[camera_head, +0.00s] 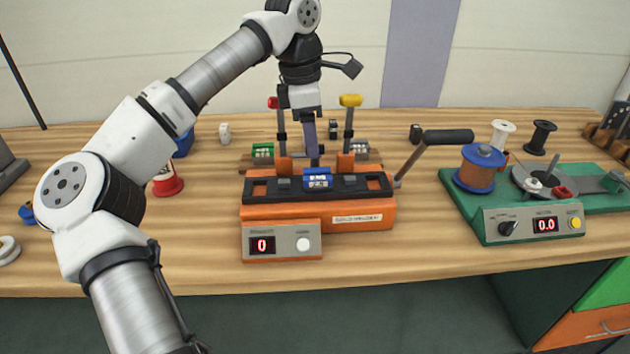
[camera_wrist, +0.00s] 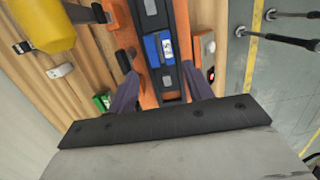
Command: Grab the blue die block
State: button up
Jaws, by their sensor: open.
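The blue die block (camera_head: 318,178) sits in the middle of the black top rail of the orange cold-welder device (camera_head: 350,217). In the wrist view the blue die block (camera_wrist: 158,50) shows a white label and lies just beyond the fingertips. My gripper (camera_head: 314,160) hangs from above, over or slightly behind the block in the head view. In the wrist view my gripper (camera_wrist: 162,82) has its two purple fingers apart, with nothing held between them. I cannot tell the exact height gap to the block.
Two upright levers, one with a red knob (camera_head: 273,102) and one with a yellow knob (camera_head: 351,100), flank my gripper. A green block (camera_head: 263,151) and a grey block (camera_head: 360,149) stand behind the device. A black-handled crank (camera_head: 447,136) sticks out right.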

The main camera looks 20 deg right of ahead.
aim_at(316, 172)
jog(key=f, duration=0.6)
jog(key=d+f+p, duration=0.1)
jog(key=f, duration=0.1)
jog(key=shift+s+f, duration=0.15)
jog(key=shift+f, duration=0.25)
jog(key=c, duration=1.1)
jog(key=shift+r, duration=0.1)
grip_shut()
jog(key=shift+r, duration=0.1)
